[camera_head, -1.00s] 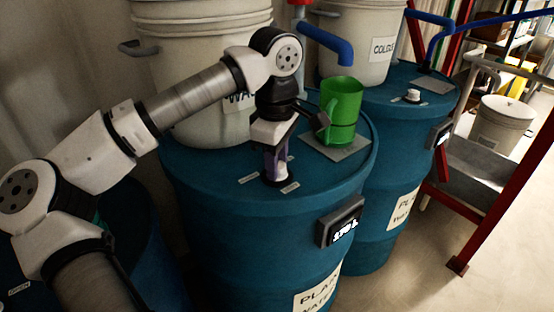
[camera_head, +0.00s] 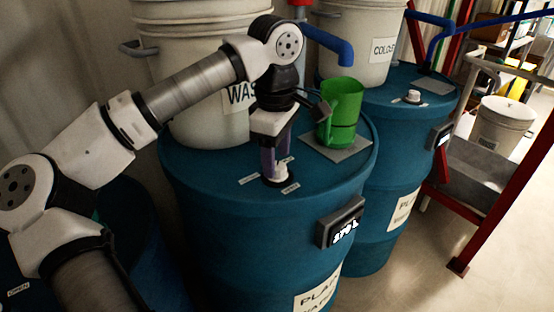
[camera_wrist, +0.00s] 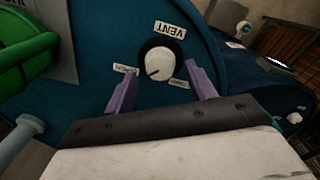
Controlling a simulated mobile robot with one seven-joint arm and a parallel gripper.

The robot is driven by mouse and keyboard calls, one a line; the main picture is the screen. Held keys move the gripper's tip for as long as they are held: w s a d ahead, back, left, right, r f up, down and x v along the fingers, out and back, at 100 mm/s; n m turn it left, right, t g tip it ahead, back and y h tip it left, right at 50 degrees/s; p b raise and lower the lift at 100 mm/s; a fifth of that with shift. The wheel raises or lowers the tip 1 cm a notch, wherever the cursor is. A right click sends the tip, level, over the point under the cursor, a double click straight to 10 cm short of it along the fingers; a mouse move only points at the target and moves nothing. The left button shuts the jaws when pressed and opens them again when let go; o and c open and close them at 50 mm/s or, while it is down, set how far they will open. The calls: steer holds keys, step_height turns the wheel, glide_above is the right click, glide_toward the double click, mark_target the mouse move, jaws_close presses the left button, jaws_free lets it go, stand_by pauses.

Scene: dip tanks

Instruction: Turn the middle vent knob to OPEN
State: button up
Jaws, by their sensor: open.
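The middle vent knob (camera_wrist: 162,57) is white and round on a black base, on top of the middle blue drum (camera_head: 215,205). A dark mark on it points to the lower left in the wrist view. The VENT label (camera_wrist: 170,29) is beyond it, with a small label (camera_wrist: 125,69) at its left and another (camera_wrist: 179,83) below right, both too blurred to read surely. My gripper (camera_wrist: 161,67) is open, with purple fingers on either side of the knob and a visible gap to it. In the head view the knob (camera_head: 282,169) shows just right of my gripper (camera_head: 269,163).
A green jug (camera_head: 341,112) stands on a grey plate (camera_head: 350,151) close to the right of my gripper. A white bucket (camera_head: 190,115) stands behind on the same drum. Another drum (camera_head: 365,225) with a white knob (camera_head: 413,96) is at right.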

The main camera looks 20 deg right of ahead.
step_height(320, 180, up, 12)
steer(key=shift+s, duration=0.2)
steer(key=shift+a, duration=0.1)
